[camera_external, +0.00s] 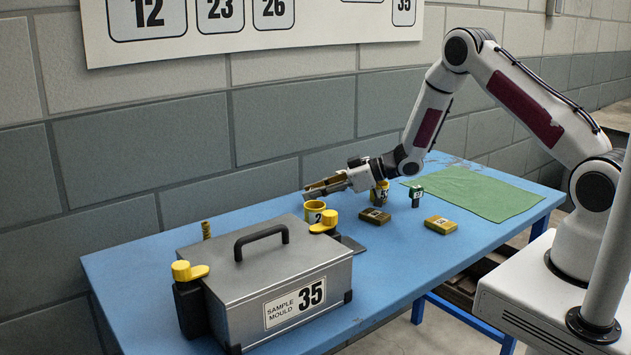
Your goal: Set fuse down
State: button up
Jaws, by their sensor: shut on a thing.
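My gripper (336,184) reaches left over the far side of the blue table, roughly level. It is shut on a small tan-brown piece (318,188), which may be the fuse; its shape is partly hidden by the fingers.
A grey mould box (262,262) with a black handle and yellow clamps stands in front left. A green mat (480,192) lies bare at right.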

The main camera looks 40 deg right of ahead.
jog(key=shift+f, duration=0.1)
jog(key=o, duration=1.1)
jog(key=shift+c, duration=0.2)
jog(key=shift+s+d+r, duration=0.2)
jog(key=shift+d+r, duration=0.05)
jog(key=v, duration=1.1)
jog(key=shift+s+r, duration=0.1)
jog(key=shift+s, duration=0.05)
jog(key=shift+d, duration=0.1)
